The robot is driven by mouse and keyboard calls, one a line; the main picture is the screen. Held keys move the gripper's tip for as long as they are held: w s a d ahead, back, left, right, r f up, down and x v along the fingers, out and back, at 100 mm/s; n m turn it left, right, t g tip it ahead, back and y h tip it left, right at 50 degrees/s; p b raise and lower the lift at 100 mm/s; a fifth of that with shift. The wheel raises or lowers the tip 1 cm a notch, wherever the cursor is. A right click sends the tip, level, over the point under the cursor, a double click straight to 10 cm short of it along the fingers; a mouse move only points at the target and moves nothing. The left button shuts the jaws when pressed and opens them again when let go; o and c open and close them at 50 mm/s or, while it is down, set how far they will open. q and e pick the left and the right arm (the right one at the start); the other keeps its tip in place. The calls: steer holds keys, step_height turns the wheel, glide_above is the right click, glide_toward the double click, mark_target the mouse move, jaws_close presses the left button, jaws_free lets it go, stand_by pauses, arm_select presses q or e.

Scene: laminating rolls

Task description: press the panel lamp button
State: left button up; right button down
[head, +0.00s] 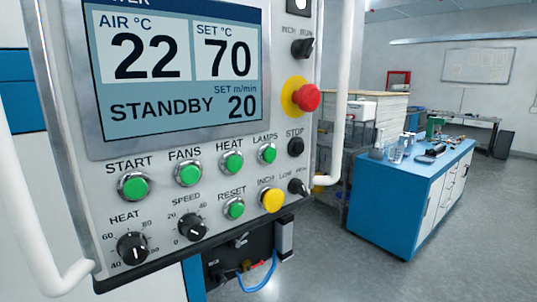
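The control panel (90,180) fills the left half of the head view. The panel's screen (180,75) reads STANDBY, air 22, set 70 and 20 m/min. Neither of my grippers is in view.
A red emergency stop (306,97) on a yellow base sticks out above the lamp button. White rails (347,90) flank the panel. A yellow INCH button (271,200) and knobs sit below. A blue bench (395,195) with tools stands behind at right; the grey floor there is open.

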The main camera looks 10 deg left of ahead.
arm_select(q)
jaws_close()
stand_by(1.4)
